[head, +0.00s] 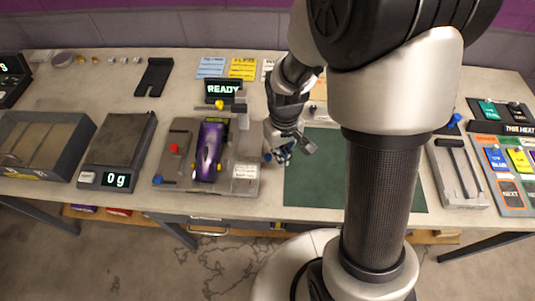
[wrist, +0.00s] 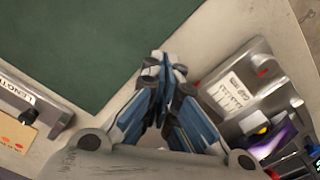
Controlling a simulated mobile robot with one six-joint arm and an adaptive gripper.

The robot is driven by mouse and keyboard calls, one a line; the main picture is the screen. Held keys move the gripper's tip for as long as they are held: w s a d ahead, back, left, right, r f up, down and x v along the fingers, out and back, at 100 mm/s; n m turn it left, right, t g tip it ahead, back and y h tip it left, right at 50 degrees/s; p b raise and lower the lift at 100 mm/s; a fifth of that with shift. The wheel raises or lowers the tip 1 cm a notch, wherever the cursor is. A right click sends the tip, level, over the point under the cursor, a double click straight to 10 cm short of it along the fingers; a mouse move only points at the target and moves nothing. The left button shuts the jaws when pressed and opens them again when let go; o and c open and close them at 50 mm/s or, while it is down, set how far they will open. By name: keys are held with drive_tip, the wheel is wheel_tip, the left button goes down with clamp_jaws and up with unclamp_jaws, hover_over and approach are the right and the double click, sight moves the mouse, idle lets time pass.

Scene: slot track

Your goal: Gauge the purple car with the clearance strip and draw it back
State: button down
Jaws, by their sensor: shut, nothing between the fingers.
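The purple car (head: 208,150) sits on a grey gauge fixture (head: 166,158) left of centre in the head view. Part of the car also shows at the lower right of the wrist view (wrist: 281,143). My gripper (head: 283,155) is to the right of the fixture, above the bench near the green mat's left edge. In the wrist view its fingers (wrist: 161,68) are closed together with nothing visible between them. I cannot pick out the clearance strip for certain in either view.
A display reading READY (head: 223,89) stands behind the fixture. A scale reading 0 g (head: 120,140) and a grey bin (head: 85,135) are to its left. The green mat (head: 312,185) looks bare. A slotted grey block (head: 461,190) lies at the right.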

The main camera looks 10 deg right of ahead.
sight(268, 156)
drive_tip(key=shift+w+a, duration=0.3)
drive_tip(key=shift+a, duration=0.6)
drive_tip(key=shift+w+a, duration=0.3)
drive_tip(key=shift+a, duration=0.55)
idle(1.4)
drive_tip(key=shift+s+d, duration=0.15)
drive_tip(key=shift+d, duration=0.25)
drive_tip(key=shift+r+p, duration=0.1)
drive_tip(key=shift+p, duration=0.2)
drive_tip(key=shift+r+p, duration=3.2)
drive_tip(key=shift+r, duration=0.75)
